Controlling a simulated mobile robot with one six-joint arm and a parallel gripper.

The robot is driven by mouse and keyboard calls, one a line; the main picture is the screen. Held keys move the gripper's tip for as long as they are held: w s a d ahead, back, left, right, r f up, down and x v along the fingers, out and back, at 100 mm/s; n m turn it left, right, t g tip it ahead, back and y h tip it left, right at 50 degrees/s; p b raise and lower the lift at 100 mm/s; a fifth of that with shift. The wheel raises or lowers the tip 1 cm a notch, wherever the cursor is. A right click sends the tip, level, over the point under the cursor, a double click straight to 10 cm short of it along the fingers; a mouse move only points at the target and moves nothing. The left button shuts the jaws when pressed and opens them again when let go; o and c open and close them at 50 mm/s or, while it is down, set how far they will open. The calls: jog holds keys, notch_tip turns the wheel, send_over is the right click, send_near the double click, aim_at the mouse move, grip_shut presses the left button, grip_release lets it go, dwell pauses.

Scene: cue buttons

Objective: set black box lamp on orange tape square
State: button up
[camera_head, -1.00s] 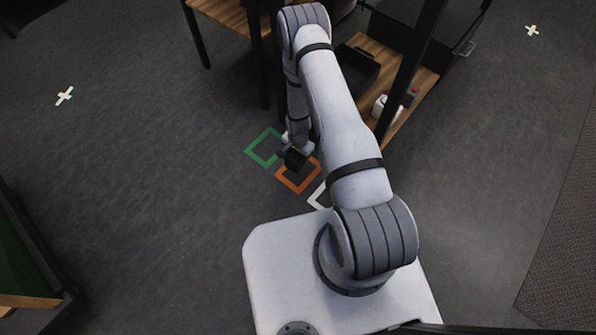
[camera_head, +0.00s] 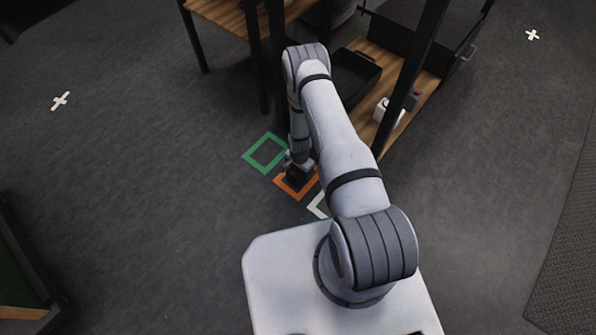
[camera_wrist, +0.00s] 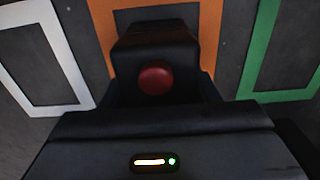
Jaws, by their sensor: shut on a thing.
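The black box lamp (camera_head: 296,178) is a small dark box with a red dome on it, seen in the wrist view (camera_wrist: 155,80). My gripper (camera_head: 298,167) is shut on it. The orange tape square (camera_head: 286,190) lies on the floor under the lamp. In the wrist view, orange tape (camera_wrist: 104,38) shows to the left of, beyond and to the right of the lamp. The lamp looks upright and inside the square's outline, but whether it touches the floor cannot be told. My gripper hides its near side.
A green tape square (camera_head: 252,160) and a white tape square (camera_head: 315,206) flank the orange one, both looking empty where visible. A wooden shelf unit (camera_head: 408,100) with a black tray (camera_head: 357,78) stands behind my arm. Open floor lies to the left.

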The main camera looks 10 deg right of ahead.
jog(key=o, duration=1.3)
notch_tip(320, 180, up, 12)
jog(key=p, duration=0.4)
notch_tip(320, 180, up, 32)
jog(key=n, duration=0.5)
jog(key=s+r+n, duration=0.2)
jog(key=s+r, duration=0.5)
jog(key=s+r+n, duration=0.2)
jog(key=s+r, duration=0.4)
jog(key=s, duration=0.1)
jog(key=s+r+n+t, duration=0.1)
jog(key=s+r, duration=0.5)
jog(key=r, duration=0.1)
jog(key=shift+s+a+r+n, duration=0.2)
jog(key=shift+s+r+n, duration=0.1)
jog(key=shift+s+n, duration=0.1)
